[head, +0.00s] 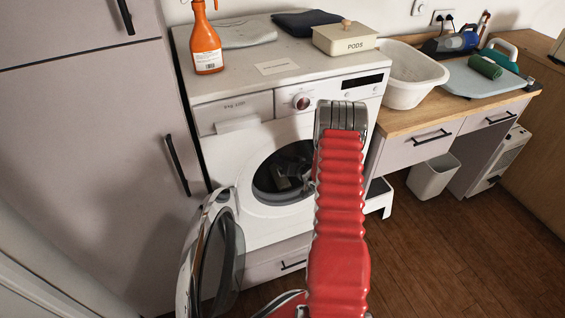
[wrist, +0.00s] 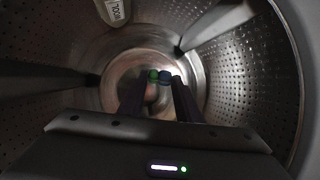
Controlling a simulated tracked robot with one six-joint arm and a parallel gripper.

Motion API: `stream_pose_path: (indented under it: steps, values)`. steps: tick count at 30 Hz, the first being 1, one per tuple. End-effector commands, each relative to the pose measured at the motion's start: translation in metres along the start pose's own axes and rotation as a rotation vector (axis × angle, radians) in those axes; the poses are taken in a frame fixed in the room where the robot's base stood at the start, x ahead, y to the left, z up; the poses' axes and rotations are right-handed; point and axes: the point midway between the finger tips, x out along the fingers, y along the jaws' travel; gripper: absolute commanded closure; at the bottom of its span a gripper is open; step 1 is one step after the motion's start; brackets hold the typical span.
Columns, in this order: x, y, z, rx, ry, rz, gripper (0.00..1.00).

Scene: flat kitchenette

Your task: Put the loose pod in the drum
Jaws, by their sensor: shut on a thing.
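The washing machine's drum (wrist: 235,85) surrounds my gripper (wrist: 160,82) in the wrist view. In the head view the round door (head: 218,262) hangs open to the left and the drum opening (head: 272,180) is dark. A grey shape inside it looks like part of my gripper, but the pod cannot be made out there. My red arm hides the right side of the opening.
The washing machine (head: 262,226) carries an orange spray bottle (head: 206,42), a lidded pods box (head: 345,39) and dark folded cloth (head: 305,20) on top. A white basin (head: 408,75) stands on the counter at right.

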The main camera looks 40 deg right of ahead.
Motion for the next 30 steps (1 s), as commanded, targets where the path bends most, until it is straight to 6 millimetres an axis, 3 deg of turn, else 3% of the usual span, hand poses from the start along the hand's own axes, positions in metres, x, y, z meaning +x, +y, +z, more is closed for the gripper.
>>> stream_pose_path:
  steps: [7,18,19,27,30]
  values:
    - [0.018,0.004,-0.004,0.000,0.000,0.001,0.78]
    - [0.021,0.005,-0.005,0.001,0.001,0.001,0.78]
    - [0.021,0.005,-0.005,0.001,0.001,0.001,0.68]
    - [0.021,0.005,-0.005,0.000,0.001,0.001,0.49]
    - [0.021,0.005,-0.005,0.000,0.001,0.001,0.48]
